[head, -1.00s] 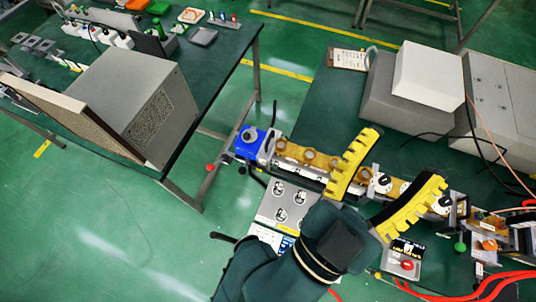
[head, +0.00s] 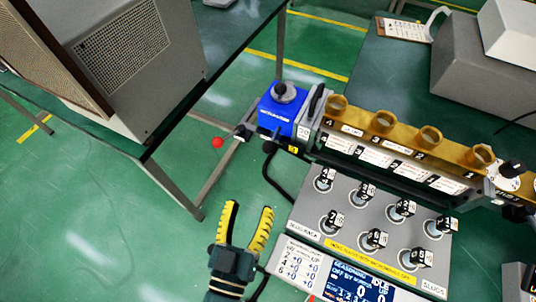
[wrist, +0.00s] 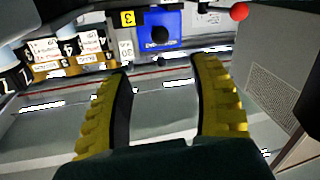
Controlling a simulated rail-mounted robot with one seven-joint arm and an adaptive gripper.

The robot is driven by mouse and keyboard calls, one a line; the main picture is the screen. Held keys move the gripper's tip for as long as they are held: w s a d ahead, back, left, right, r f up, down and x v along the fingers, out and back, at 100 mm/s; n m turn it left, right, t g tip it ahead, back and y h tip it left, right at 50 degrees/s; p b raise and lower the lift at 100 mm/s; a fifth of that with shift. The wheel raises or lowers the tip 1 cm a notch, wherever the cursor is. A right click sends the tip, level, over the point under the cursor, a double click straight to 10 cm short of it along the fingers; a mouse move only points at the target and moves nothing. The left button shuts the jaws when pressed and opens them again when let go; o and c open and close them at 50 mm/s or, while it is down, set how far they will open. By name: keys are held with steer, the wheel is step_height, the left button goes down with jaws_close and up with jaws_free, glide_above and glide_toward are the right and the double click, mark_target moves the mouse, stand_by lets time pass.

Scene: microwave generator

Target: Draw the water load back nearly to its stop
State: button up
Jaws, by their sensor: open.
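The blue water load (head: 284,112) sits at the left end of the brass waveguide (head: 405,138), with a dark knob on top and a dark round part on its front. A grey plate (head: 308,118) with a black handle stands between it and the brass. My gripper (head: 250,207) is open and empty, in front of and below the water load, left of the slug rack, apart from both. In the wrist view, the water load (wrist: 158,30) is ahead, beyond and between the yellow-padded fingers (wrist: 163,75). A yellow tag marked 3 shows beside it.
The slug rack (head: 298,208) with several numbered plugs and a display panel (head: 365,285) lies right of my gripper. A red ball (head: 217,142) on a rod sticks out left of the water load. A grey cabinet (head: 120,60) stands at upper left. Green floor is open at lower left.

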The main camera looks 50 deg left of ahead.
mark_target(266, 152)
steer(key=p+x, duration=0.3)
steer(key=x, duration=1.3)
steer(key=shift+w+r, duration=0.1)
steer(key=shift+r, duration=0.05)
jaws_close()
steer(key=shift+a, duration=0.1)
